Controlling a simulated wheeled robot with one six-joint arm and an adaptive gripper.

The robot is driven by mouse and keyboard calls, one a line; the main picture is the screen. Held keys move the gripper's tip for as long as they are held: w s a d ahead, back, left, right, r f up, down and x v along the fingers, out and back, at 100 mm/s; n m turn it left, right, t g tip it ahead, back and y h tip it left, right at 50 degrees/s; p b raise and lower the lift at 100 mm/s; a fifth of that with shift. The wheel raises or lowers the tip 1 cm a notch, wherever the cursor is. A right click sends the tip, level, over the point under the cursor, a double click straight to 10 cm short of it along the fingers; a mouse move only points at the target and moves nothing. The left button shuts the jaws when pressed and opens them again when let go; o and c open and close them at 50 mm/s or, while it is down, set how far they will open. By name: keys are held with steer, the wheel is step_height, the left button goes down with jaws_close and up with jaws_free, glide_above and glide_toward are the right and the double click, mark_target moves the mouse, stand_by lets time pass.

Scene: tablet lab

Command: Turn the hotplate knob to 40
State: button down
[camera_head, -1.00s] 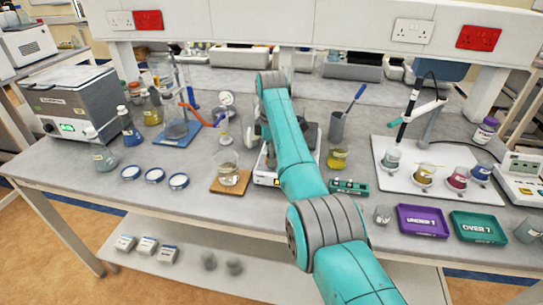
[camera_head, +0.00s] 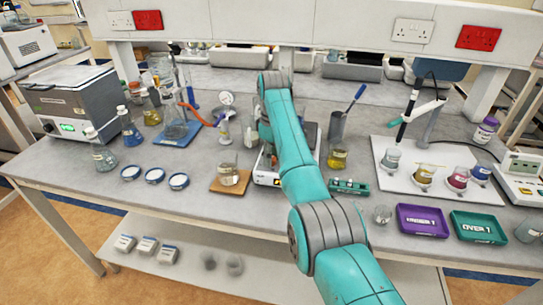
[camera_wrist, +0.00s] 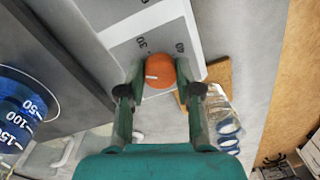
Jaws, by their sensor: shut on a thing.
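The hotplate (camera_head: 267,176) stands on the bench in the head view, largely hidden behind my arm. In the wrist view its pale casing and grey panel (camera_wrist: 160,32) show, with a "30" and another number, hard to read, printed near the knob. The orange knob (camera_wrist: 160,66) has a short white mark on its left part. My gripper (camera_wrist: 158,78) has its two green fingers on either side of the knob, shut on it.
A beaker (camera_head: 228,174) stands on a wooden board (camera_head: 217,187) left of the hotplate. A blue vessel with white graduations (camera_wrist: 25,100) is at the left in the wrist view.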

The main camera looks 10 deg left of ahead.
steer(key=m, duration=1.2)
steer(key=shift+s+m, duration=0.1)
steer(key=shift+m, duration=0.3)
steer(key=m, duration=0.6)
steer(key=shift+t, duration=0.3)
steer(key=m, duration=0.6)
steer(key=shift+a, duration=0.1)
steer(key=shift+m, duration=0.4)
steer(key=c, duration=0.8)
jaws_free()
steer(key=shift+r, duration=0.1)
